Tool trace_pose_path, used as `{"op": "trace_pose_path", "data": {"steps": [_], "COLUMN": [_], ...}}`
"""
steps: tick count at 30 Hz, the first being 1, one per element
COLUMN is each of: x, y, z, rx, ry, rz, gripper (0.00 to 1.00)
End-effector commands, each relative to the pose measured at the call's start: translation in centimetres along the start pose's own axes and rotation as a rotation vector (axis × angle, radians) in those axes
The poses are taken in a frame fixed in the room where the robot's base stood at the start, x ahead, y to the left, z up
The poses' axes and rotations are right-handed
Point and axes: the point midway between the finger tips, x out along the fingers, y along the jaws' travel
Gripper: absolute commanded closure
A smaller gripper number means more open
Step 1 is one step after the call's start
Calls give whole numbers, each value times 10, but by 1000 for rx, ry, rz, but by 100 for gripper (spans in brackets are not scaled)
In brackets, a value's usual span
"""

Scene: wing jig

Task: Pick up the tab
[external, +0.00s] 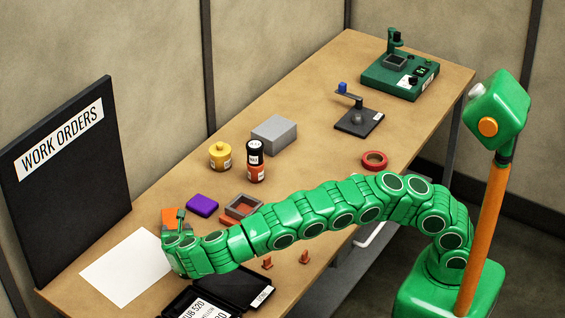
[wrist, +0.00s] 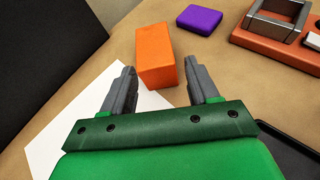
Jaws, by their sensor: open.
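No label marks the tab; the orange block (wrist: 155,55) in front of my fingers may be it, but I cannot tell. It also shows in the external view (external: 169,214), partly hidden by my gripper (external: 174,232). In the wrist view my gripper (wrist: 160,78) is open and empty, one grey finger on each side of the block's near end. Whether a finger touches it I cannot tell. Two small orange-red pieces (external: 304,257) (external: 267,262) stand on the table right of my gripper.
A white sheet (external: 125,268) lies left of my gripper. A purple block (external: 202,205) and an orange fixture with a grey frame (external: 243,207) are behind. A black open case (external: 235,285) is in front. A yellow jar (external: 220,156) and dark-topped bottle (external: 255,162) stand farther back.

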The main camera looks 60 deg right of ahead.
Motion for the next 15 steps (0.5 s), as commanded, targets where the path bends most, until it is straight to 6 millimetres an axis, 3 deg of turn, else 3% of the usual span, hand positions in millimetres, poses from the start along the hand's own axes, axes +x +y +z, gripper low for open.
{"op": "trace_pose_path", "data": {"steps": [7, 15], "x": [30, 51], "y": [-42, -98], "z": [19, 32], "rx": [177, 423], "ry": [82, 192], "rz": [-79, -191], "gripper": [40, 40]}}
